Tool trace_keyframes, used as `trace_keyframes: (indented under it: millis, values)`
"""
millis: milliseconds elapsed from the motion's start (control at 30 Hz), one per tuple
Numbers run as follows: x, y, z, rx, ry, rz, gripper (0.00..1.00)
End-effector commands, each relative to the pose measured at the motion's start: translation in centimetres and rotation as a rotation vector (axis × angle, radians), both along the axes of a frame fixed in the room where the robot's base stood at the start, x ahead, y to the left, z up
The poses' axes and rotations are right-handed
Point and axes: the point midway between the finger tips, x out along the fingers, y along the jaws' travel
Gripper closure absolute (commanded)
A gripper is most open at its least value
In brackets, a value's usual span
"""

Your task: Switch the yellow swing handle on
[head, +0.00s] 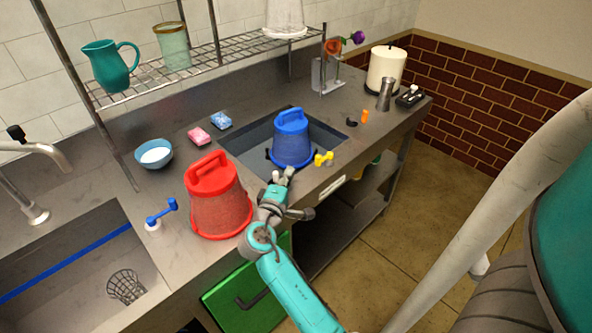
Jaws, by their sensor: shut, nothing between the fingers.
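The yellow swing handle (323,159) is a small, short lever by the front edge of the counter, just right of the blue bucket-like container. Its exact angle is too small to tell. My gripper (283,176) is shut and empty. It is in front of the blue container, to the left of the yellow handle and a little lower in the picture. A gap shows between the gripper and the handle.
The blue container (291,140) stands at the recessed basin, close to my gripper. A red container (216,198) stands left of my arm. A blue swing handle (162,213) is farther left. A small orange piece (364,116) lies right of the yellow handle.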

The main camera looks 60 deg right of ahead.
Motion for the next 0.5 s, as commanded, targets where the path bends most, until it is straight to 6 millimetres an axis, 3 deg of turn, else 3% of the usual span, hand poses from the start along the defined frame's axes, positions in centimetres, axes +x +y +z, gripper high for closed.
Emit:
trace_keyframes:
  millis: [500]
  values:
    - [2.1,-8.4,0.2,-0.002,-0.001,-0.003,1.0]
